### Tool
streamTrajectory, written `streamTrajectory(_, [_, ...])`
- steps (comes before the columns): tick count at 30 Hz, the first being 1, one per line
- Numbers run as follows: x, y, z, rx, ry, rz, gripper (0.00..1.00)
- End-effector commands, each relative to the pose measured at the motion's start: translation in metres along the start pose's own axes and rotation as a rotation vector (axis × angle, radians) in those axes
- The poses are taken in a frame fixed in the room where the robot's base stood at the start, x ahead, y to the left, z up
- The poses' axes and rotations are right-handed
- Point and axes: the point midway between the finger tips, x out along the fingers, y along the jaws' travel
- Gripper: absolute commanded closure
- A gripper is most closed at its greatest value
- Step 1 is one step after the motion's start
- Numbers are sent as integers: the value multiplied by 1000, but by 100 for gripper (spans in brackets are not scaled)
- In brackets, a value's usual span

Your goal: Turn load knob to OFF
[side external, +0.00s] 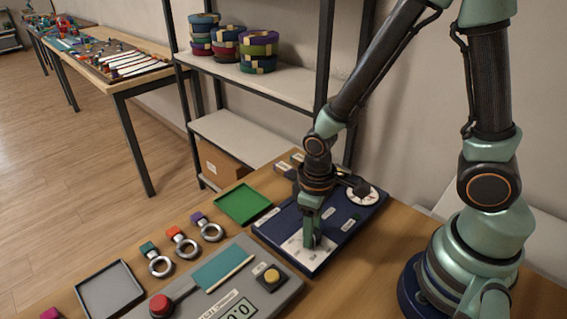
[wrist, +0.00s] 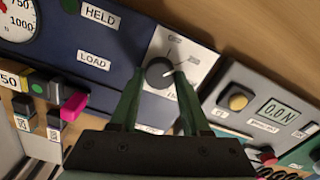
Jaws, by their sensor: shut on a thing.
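The load knob (wrist: 158,73) is a dark round knob on a white plate (wrist: 205,60) of the navy panel (wrist: 60,50). A pale pointer line on it points toward the right in the wrist view. Small labels stand around it; they are too small to read surely. My gripper (wrist: 159,75) has its green fingers closed on the knob, one on each side. In the side view my gripper (side external: 311,243) points down over the white plate (side external: 296,255), and the knob is hidden by the fingers. A LOAD label (wrist: 93,60) and a HELD label (wrist: 100,13) are on the panel.
A grey console (side external: 230,290) with a yellow button (side external: 271,276) and a display stands close beside the panel. A round gauge (side external: 361,196) is at the panel's far end. A green tray (side external: 243,204) and several ring bolts (side external: 186,247) lie nearby. A pink tab (wrist: 73,105) is left of the fingers.

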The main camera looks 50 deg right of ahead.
Motion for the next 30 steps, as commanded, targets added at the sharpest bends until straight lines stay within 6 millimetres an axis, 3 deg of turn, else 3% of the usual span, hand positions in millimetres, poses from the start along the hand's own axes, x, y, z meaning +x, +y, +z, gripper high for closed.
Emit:
streamTrajectory(15, [-1, -1, 0, -457, -1, 0, 100])
streamTrajectory(30, [-1, -2, 1, -662, 0, 0, 100])
